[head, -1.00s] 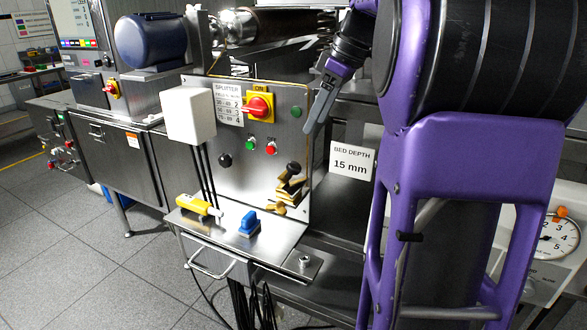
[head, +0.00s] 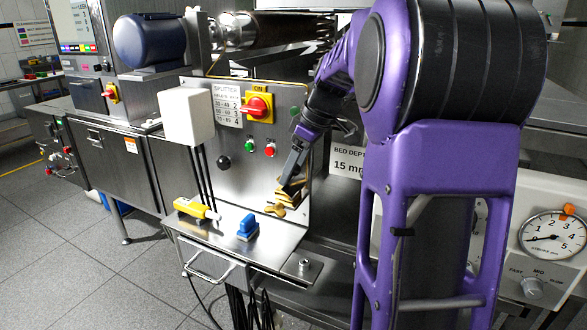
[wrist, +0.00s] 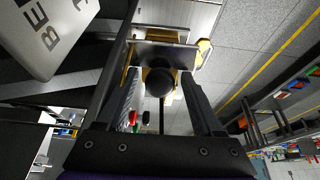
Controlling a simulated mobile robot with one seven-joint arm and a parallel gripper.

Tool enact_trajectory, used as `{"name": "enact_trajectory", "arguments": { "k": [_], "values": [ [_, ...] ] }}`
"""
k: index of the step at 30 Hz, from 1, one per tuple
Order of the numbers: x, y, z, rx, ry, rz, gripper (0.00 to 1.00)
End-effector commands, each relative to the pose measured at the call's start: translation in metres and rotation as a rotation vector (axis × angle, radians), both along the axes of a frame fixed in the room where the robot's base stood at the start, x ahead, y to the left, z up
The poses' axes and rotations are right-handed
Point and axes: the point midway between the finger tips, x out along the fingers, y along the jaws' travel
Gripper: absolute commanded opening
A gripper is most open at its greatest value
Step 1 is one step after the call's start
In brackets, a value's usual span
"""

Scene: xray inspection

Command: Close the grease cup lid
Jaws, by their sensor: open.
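The brass grease cup (head: 292,198) is mounted low on the right edge of the steel panel. In the wrist view its brass body (wrist: 154,61) is partly hidden behind a round black knob (wrist: 160,83), which appears to be on the lid. My gripper (head: 289,183) is at the cup in the head view and hides the knob there. In the wrist view my gripper (wrist: 161,98) is open, one finger on each side of the knob. Gaps show between the fingers and the knob. I cannot clearly tell the lid's angle.
A red rotary switch (head: 256,107) and small buttons are on the panel above. A steel shelf (head: 205,243) below carries a yellow tool (head: 192,208) and a blue brush-like item (head: 247,228). The "BED DEPTH 15 mm" sign (head: 346,162) stands close to the right of my gripper.

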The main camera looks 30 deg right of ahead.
Motion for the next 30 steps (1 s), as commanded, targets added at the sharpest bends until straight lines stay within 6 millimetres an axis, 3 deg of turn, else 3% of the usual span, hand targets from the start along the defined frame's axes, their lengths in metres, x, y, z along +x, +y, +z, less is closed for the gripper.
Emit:
{"name": "enact_trajectory", "arguments": {
  "k": [3, 14, 30],
  "values": [
    [-0.0001, 0.0, 0.0002, 0.0, 0.0, 0.0, 0.67],
    [-0.0001, -0.0002, 0.0006, 0.0, 0.0, 0.0, 0.02],
    [0.0061, 0.0059, 0.0056, -0.081, 0.105, 0.006, 0.0]
  ]
}}
